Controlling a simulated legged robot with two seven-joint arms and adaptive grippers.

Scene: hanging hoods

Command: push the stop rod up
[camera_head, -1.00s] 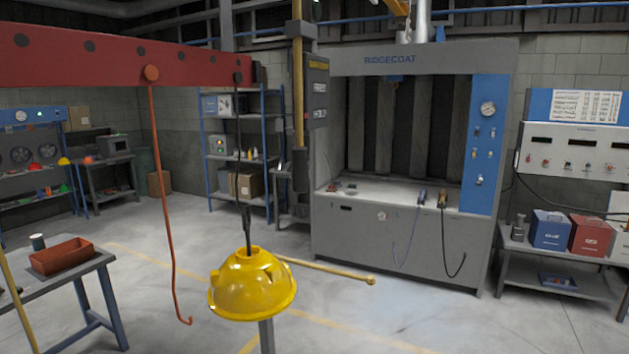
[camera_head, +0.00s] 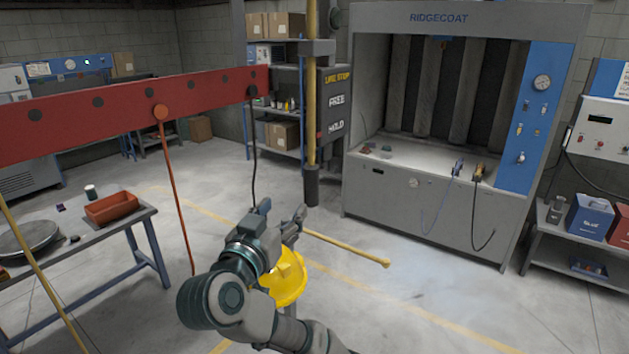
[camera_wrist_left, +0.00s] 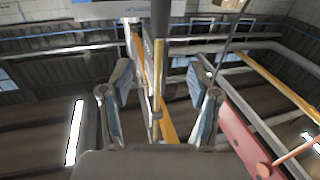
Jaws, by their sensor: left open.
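The stop rod (camera_head: 312,110) is a yellow upright rod with a dark lower end (camera_head: 312,186). It runs through a grey bracket beside a dark panel (camera_head: 335,105) marked LINE STOP, FREE and HOLD. My left gripper (camera_head: 282,213) is open, its fingers pointing up, and appears lower and left of the rod's dark end in the head view. In the left wrist view the gripper (camera_wrist_left: 158,88) has its fingers spread with nothing held; a yellow rod, seemingly the stop rod (camera_wrist_left: 158,70), appears between them. I see no contact. My right gripper is not in view.
A yellow hood (camera_head: 288,280) hangs partly hidden behind my left gripper, with a yellow ball-ended bar (camera_head: 345,246) beside it. A red beam (camera_head: 120,112) carries an orange hook rod (camera_head: 176,190).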

